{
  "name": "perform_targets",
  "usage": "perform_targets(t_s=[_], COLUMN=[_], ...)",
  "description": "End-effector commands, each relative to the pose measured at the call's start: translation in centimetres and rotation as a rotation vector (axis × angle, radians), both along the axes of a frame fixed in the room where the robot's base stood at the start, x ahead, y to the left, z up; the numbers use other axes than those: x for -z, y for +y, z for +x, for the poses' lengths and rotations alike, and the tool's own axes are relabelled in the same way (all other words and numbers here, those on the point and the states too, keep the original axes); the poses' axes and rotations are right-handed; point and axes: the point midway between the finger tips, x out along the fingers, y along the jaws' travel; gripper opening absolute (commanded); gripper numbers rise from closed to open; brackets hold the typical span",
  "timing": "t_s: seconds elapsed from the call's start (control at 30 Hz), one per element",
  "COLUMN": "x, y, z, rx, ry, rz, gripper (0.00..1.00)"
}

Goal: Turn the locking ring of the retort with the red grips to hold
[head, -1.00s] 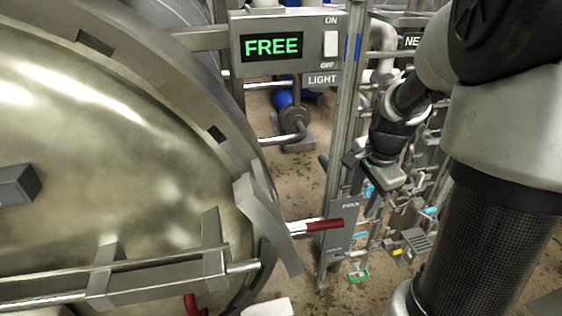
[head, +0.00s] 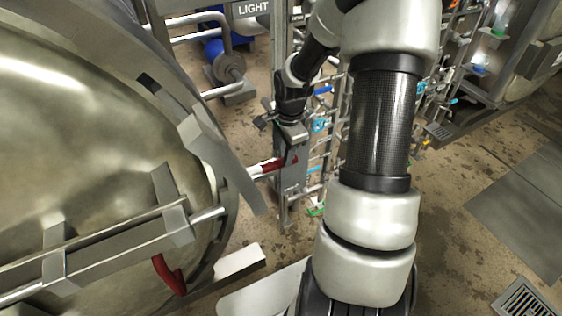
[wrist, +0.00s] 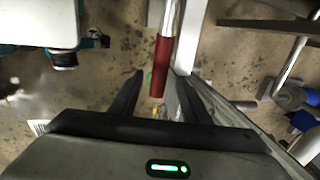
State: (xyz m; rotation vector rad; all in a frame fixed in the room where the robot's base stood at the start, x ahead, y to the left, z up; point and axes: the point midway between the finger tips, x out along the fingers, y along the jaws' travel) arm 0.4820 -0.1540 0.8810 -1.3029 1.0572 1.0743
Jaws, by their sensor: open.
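The retort's large domed metal door (head: 80,130) fills the left of the head view, with the grey locking ring (head: 185,110) around its rim. A bar with a red grip (head: 271,166) sticks out to the right from the ring. A second, curved red grip (head: 168,275) shows low on the door. My gripper (head: 284,150) is just above and beside the first grip. In the wrist view, my gripper (wrist: 159,76) is open, and the red grip (wrist: 161,62) appears between its two dark fingers. I cannot tell whether they touch it.
A frame post (head: 283,200) and pipe racks with blue valves (head: 319,125) stand close behind my gripper. A blue pump (head: 228,66) is at the back. The floor (head: 470,190) at the right is mostly open, with a drain grate (head: 527,300).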

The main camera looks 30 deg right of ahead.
Motion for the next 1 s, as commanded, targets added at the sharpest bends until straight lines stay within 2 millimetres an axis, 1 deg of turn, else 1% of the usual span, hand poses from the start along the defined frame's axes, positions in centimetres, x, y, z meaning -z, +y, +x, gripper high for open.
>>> perform_targets(t_s=[0.03, 0.1, 0.23, 0.4, 0.67, 0.9, 0.93, 1.0], x=[1.3, 2.4, 3.8, 4.6, 4.6, 4.6, 4.6, 4.6], y=[0.1, 0.1, 0.0, 0.0, 0.0, 0.0, 0.0, 0.0], z=[0.2, 0.3, 0.7, 0.9, 0.9, 0.9, 0.9, 0.9], rx=[-0.002, -0.002, -0.002, -0.001, -0.001, -0.001, -0.001, -0.001], ry=[0.002, 0.003, 0.001, -0.001, -0.001, -0.001, 0.0, 0.0], rz=[0.002, 0.002, 0.001, 0.0, -0.001, 0.0, 0.0, 0.0], gripper=[0.42, 0.42, 0.42, 0.42, 0.42, 0.02, 0.0, 0.0])
